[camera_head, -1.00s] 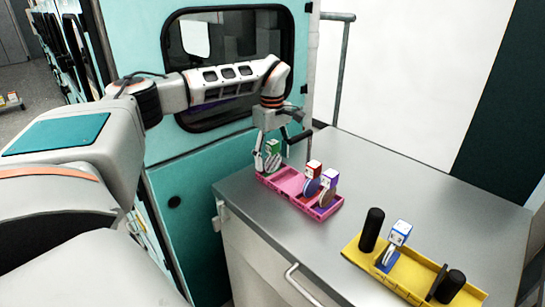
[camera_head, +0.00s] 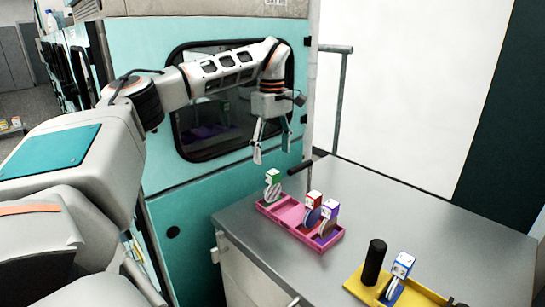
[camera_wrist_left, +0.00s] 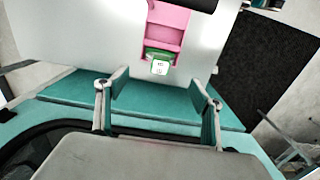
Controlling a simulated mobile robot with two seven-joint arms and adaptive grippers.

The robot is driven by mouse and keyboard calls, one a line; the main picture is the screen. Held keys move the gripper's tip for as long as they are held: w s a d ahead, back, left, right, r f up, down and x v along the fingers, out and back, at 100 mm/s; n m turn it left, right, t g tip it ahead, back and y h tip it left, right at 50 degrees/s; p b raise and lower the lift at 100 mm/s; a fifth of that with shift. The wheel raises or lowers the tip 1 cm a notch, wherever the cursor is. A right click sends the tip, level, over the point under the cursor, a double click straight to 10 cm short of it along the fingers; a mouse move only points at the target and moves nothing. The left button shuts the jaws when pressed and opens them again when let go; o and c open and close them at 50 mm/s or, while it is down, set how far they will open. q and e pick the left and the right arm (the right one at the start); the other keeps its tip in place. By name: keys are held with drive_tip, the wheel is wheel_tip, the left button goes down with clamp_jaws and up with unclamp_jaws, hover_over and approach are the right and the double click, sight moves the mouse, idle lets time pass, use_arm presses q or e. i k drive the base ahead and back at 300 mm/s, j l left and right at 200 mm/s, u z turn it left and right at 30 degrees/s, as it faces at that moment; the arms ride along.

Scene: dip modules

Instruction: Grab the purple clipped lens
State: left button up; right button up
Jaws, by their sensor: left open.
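The purple clipped lens (camera_head: 329,211) has a white and purple block on a round lens. It stands at the near right end of the pink tray (camera_head: 296,228). A red clipped lens (camera_head: 313,200) stands just beside it. A green clipped lens (camera_head: 273,186) stands at the tray's far left end. My left gripper (camera_head: 273,150) is open and empty, fingers pointing down, above and apart from the green lens. In the left wrist view the open fingers (camera_wrist_left: 159,90) show below the green lens's block (camera_wrist_left: 159,67); the purple lens is not visible there. My right gripper is out of view.
The tray stands on a grey metal counter (camera_head: 420,220). A yellow tray (camera_head: 352,285) at the near right holds a black cylinder (camera_head: 374,262) and a blue clipped piece (camera_head: 401,268). A black bar (camera_head: 300,167) is behind the pink tray. The counter's middle is clear.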

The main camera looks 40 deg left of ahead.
sight(330, 209)
drive_tip(key=k, duration=1.5)
